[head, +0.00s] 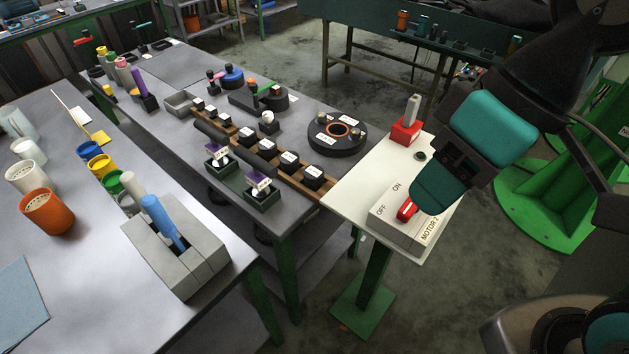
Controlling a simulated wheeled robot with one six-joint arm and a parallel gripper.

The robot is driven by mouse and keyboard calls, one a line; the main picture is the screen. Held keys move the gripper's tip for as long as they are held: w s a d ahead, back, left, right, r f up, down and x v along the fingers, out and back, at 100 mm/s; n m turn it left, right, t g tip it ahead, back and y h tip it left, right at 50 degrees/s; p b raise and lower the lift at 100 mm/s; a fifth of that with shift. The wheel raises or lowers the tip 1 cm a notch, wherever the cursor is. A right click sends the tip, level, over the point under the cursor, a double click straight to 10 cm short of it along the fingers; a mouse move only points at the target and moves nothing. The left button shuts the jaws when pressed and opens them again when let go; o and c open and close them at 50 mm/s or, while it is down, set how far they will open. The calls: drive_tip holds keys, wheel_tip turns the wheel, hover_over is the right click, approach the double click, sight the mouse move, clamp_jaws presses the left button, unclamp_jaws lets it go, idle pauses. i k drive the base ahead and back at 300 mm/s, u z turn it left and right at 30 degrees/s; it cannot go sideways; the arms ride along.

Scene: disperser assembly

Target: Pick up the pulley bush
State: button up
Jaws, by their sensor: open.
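I cannot tell for sure which part is the pulley bush.
The switch box and a red block with a grey lever (406,133) stand on a small white stand (345,192). The left table holds colored cups, an orange cup (48,212) and a grey block with a blue handle (160,218). Bare floor lies behind the stand.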

sight(313, 175)
drive_tip(key=u, duration=0.65)
drive_tip(key=i, duration=0.4)
drive_tip(key=u, duration=0.7)
